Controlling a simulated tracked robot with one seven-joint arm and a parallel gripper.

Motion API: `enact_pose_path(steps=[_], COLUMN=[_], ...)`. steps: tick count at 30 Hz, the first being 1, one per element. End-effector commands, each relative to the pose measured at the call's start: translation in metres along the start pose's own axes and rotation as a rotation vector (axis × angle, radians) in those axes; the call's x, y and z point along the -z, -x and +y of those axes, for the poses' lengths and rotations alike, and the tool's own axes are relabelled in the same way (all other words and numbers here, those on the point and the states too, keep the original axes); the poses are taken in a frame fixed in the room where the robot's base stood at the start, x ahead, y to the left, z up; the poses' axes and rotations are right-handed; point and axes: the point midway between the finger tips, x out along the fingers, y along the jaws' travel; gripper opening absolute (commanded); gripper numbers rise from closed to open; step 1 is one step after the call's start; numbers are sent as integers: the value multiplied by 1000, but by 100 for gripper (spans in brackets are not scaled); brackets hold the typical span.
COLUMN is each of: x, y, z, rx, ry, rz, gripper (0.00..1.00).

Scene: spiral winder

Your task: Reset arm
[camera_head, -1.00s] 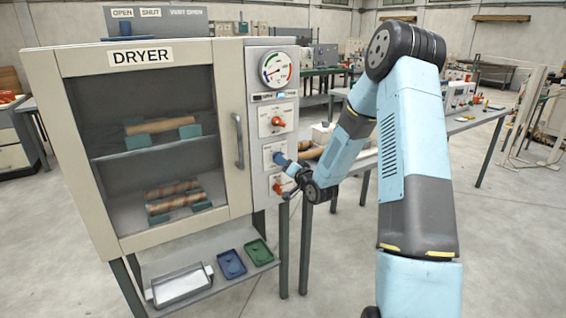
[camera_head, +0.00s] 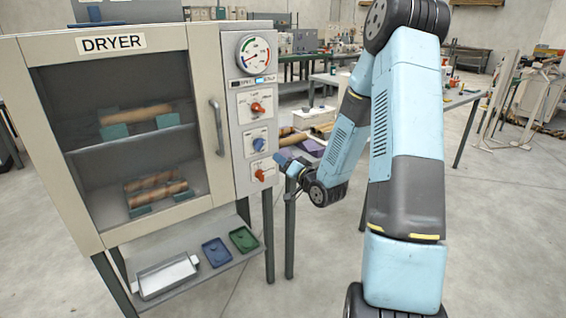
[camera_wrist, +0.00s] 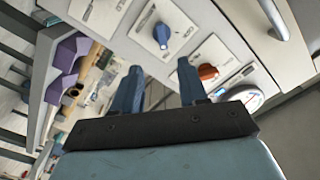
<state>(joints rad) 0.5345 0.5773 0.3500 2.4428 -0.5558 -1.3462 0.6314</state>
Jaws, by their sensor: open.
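My gripper (camera_head: 281,161) is to the right of the dryer's control panel (camera_head: 247,105) in the head view, apart from its knobs. In the wrist view the two blue fingers of my gripper (camera_wrist: 160,74) are spread with nothing between them. The blue knob (camera_head: 258,144) is the middle of the panel's three knobs; it also shows in the wrist view (camera_wrist: 162,34). The upper orange knob (camera_head: 257,107) shows in the wrist view too (camera_wrist: 208,72). The lower orange knob (camera_head: 261,175) is left of my gripper in the head view.
The dryer door (camera_head: 129,135) is shut, with wrapped rolls on racks behind its glass. A metal tray (camera_head: 167,276), a blue tray (camera_head: 215,252) and a green tray (camera_head: 243,239) lie on the shelf below. A bench with a purple holder (camera_head: 312,148) stands behind my arm. Open floor lies right.

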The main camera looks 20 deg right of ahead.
Motion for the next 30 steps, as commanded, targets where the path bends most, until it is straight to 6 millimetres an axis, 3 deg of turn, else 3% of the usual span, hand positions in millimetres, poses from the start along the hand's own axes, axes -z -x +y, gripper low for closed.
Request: enact_pose_path(steps=[8,17,23,30], x=[2,20,38,61], y=[-1,1,16,46], z=[-3,-25,-43,-70], rx=[-11,-158,-283,-423], ry=[20,218,346,461], rz=[-12,-143,-235,-335], gripper=[43,43,43,43])
